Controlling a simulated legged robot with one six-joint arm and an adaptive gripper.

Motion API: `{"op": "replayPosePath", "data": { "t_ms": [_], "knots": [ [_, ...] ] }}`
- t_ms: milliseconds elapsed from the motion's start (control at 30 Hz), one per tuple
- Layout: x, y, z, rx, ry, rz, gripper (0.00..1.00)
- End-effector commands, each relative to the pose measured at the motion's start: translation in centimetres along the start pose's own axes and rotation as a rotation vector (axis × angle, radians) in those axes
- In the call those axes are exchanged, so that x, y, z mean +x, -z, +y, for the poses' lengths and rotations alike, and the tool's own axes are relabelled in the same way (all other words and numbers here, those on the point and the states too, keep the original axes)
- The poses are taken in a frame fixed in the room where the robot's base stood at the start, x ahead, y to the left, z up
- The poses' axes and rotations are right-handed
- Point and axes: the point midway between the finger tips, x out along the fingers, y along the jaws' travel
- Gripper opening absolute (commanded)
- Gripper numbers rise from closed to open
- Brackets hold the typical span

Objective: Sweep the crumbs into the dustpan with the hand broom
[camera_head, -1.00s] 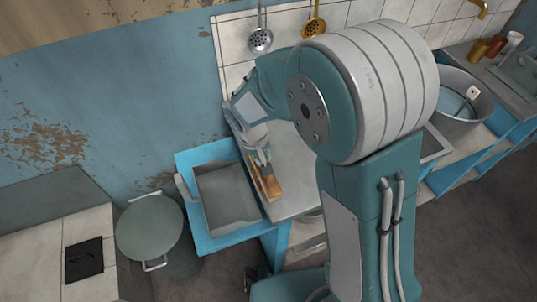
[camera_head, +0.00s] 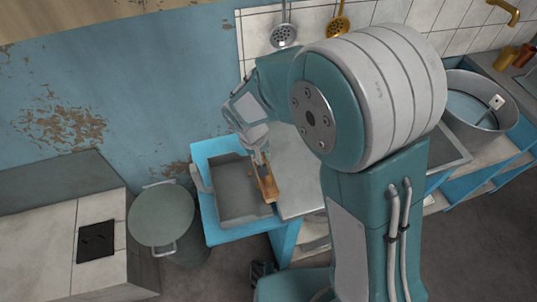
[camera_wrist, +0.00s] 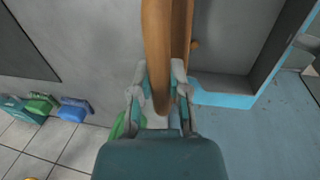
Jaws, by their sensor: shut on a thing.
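The hand broom (camera_head: 267,185) is brown and wooden. My gripper (camera_head: 259,156) is shut on it at the left end of the countertop, over the right edge of a grey pan-like recess (camera_head: 232,187) in a blue frame. This may be the dustpan; I cannot tell for certain. In the wrist view the broom (camera_wrist: 157,40) lies between the two fingers of my gripper (camera_wrist: 160,78). Other crumbs are too small to make out.
The light countertop (camera_head: 297,180) runs right of the recess, partly behind my arm. A lidded grey bin (camera_head: 161,215) stands to the left. A large metal pot (camera_head: 482,100) is at the right. Green (camera_wrist: 40,103) and blue (camera_wrist: 75,109) objects lie on the tiled floor.

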Motion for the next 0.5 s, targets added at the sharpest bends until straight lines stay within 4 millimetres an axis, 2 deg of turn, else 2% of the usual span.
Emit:
{"op": "replayPosePath", "data": {
  "t_ms": [367, 500],
  "knots": [
    [-0.2, 0.0, -0.5, 0.0, 0.0, 0.001, 0.0],
    [-1.3, 0.1, -0.3, 0.002, 0.001, 0.004, 0.0]
  ]
}}
